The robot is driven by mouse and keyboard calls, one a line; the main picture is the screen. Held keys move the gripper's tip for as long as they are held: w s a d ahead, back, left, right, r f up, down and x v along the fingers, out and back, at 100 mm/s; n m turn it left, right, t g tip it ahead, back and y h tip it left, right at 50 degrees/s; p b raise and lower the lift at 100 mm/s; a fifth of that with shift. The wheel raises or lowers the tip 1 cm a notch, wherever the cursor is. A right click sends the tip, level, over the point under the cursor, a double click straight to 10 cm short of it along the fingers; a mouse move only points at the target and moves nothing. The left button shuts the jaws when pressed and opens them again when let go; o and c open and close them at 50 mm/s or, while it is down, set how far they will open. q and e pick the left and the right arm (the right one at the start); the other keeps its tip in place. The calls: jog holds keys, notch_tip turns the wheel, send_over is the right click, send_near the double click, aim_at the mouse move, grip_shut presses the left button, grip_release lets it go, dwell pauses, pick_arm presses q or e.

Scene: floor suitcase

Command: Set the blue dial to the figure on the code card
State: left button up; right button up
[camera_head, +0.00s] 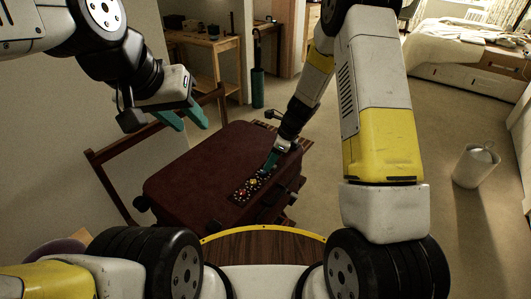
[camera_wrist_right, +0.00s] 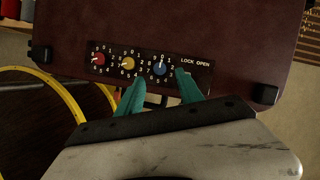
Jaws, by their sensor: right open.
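The dark red suitcase (camera_head: 195,165) lies flat on a wooden rack. Its black lock panel (camera_wrist_right: 203,78) carries red, yellow and blue dials and the words LOCK OPEN. The blue dial (camera_wrist_right: 161,69) has its white pointer roughly upward, near the 0. My right gripper (camera_wrist_right: 159,77) is open, its teal fingertips on either side of the blue dial, just short of or at it; contact cannot be told. In the head view it reaches down over the panel (camera_head: 243,192). My left gripper (camera_head: 195,127) is open and empty above the suitcase's left side. I cannot make out a code card.
The red dial (camera_wrist_right: 98,59) and yellow dial (camera_wrist_right: 128,64) sit close left of the blue one. A wooden rack rail (camera_head: 105,152) rises at the left. A white bin (camera_head: 474,167) stands right on open carpet. A desk (camera_head: 205,50) and bed (camera_head: 465,50) are farther back.

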aim_at(263, 173)
jog(key=x, duration=0.5)
grip_shut()
